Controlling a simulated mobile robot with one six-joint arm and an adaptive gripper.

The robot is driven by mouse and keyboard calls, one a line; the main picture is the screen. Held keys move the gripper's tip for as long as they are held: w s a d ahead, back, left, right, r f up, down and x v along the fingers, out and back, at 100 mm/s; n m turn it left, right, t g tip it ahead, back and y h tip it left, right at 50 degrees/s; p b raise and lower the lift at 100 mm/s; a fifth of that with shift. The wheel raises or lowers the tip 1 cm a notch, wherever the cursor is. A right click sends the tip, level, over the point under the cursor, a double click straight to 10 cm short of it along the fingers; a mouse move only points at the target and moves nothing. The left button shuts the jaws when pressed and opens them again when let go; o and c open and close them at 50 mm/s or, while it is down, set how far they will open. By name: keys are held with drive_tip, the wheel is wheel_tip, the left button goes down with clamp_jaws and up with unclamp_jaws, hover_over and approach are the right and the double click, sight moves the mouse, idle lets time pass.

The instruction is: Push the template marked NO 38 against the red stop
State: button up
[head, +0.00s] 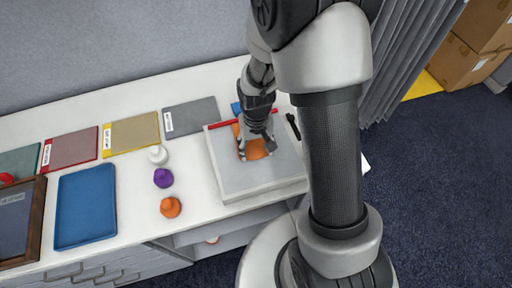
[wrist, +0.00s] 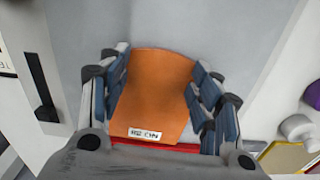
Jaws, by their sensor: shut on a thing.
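An orange template (head: 258,149) lies on a grey board (head: 228,175) in the head view. In the wrist view the orange template (wrist: 158,90) has a white label, upside down and too blurred to read surely. My gripper (head: 254,150) is shut on the template, with one finger along each side in the wrist view (wrist: 158,88). The red stop (head: 222,124) is a thin bar along the board's far edge. In the wrist view the red stop (wrist: 185,149) shows just beyond the labelled end. My gripper partly hides that edge, so I cannot tell whether they touch.
White (head: 157,155), purple (head: 163,178) and orange (head: 171,207) knobbed pieces stand left of the board. A blue tray (head: 86,205) and several flat coloured panels lie farther left. A black tool (head: 293,127) lies right of my gripper. The board's near part is clear.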

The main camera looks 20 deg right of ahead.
drive_tip(key=shift+s+a+f, duration=0.1)
drive_tip(key=shift+s+f, duration=0.25)
drive_tip(key=shift+c, duration=0.2)
drive_tip(key=o, duration=0.8)
drive_tip(key=shift+c, duration=0.2)
drive_tip(key=o, duration=0.5)
drive_tip(key=shift+w, duration=0.15)
drive_tip(key=shift+c, duration=0.2)
drive_tip(key=shift+w+r, duration=0.15)
drive_tip(key=shift+r, duration=0.05)
drive_tip(key=shift+r, duration=0.35)
wheel_tip(320, 180, up, 11)
